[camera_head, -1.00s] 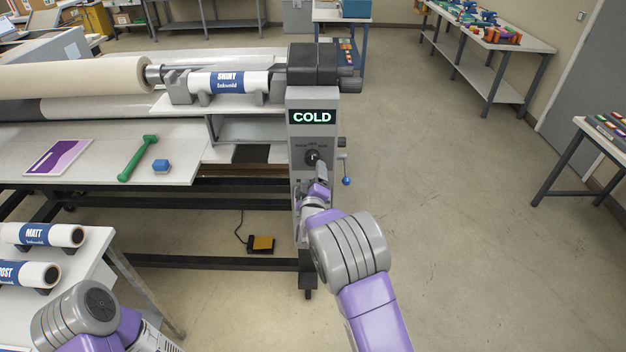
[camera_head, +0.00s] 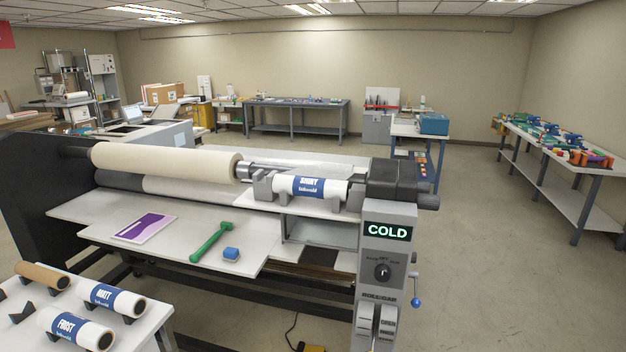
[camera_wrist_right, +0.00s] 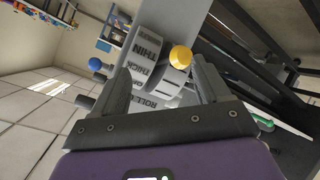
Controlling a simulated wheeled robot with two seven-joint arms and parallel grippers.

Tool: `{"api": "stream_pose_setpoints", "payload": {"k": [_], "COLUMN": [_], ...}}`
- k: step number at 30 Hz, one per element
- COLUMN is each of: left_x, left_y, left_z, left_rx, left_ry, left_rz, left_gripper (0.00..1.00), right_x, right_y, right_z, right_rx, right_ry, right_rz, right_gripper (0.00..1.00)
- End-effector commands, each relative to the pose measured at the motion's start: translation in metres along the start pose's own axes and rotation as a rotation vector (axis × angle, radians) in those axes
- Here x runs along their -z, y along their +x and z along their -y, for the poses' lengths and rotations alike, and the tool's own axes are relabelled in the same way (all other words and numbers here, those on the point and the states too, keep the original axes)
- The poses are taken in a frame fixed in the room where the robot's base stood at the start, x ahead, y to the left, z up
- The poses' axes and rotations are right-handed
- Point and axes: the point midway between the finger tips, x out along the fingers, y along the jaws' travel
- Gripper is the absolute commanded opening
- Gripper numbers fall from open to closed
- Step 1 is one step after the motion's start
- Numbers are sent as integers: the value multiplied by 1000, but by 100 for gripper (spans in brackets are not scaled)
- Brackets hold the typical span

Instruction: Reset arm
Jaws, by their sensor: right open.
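The laminator (camera_head: 386,262) stands ahead, with a control post whose display (camera_head: 387,232) reads COLD. A rotary knob (camera_head: 382,272) sits below the display, with grey labelled dials (camera_head: 376,322) lower down. Neither arm shows in the head view. In the right wrist view my right gripper (camera_wrist_right: 160,85) is open and empty, its two fingers apart. Beyond the fingers are a grey dial (camera_wrist_right: 146,50) marked THIN and THICK and a yellow knob (camera_wrist_right: 180,58). I cannot tell how far they are from the fingertips. My left gripper is out of view.
A side table at lower left holds MATT (camera_head: 112,300) and FROST (camera_head: 76,328) rolls. A blue-balled crank (camera_head: 416,302) sticks out right. Floor is clear at right.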

Motion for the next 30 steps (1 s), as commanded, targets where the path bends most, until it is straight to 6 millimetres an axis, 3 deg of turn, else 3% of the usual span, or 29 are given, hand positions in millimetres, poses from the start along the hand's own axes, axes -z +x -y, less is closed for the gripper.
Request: {"api": "stream_pose_setpoints", "payload": {"k": [1,6,9,12,15,19,23,30], "left_x": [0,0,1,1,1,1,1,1], "left_y": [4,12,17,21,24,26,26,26], "left_z": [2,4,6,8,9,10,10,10], "left_rx": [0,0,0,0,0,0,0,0], "left_ry": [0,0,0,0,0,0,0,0], "left_rz": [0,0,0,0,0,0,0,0], "left_gripper": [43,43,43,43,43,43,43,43], "right_x": [-37,-134,-180,-211,-227,-235,-237,-236], "right_y": [-3,-43,-84,-129,-168,-201,-211,-211], "right_z": [23,101,146,182,208,224,229,229], "right_rx": [72,308,434,538,613,667,682,681], "right_ry": [63,312,466,605,711,788,811,810], "right_rz": [75,340,515,685,824,934,968,967], "right_gripper": [76,76,76,76,76,76,76,76]}}
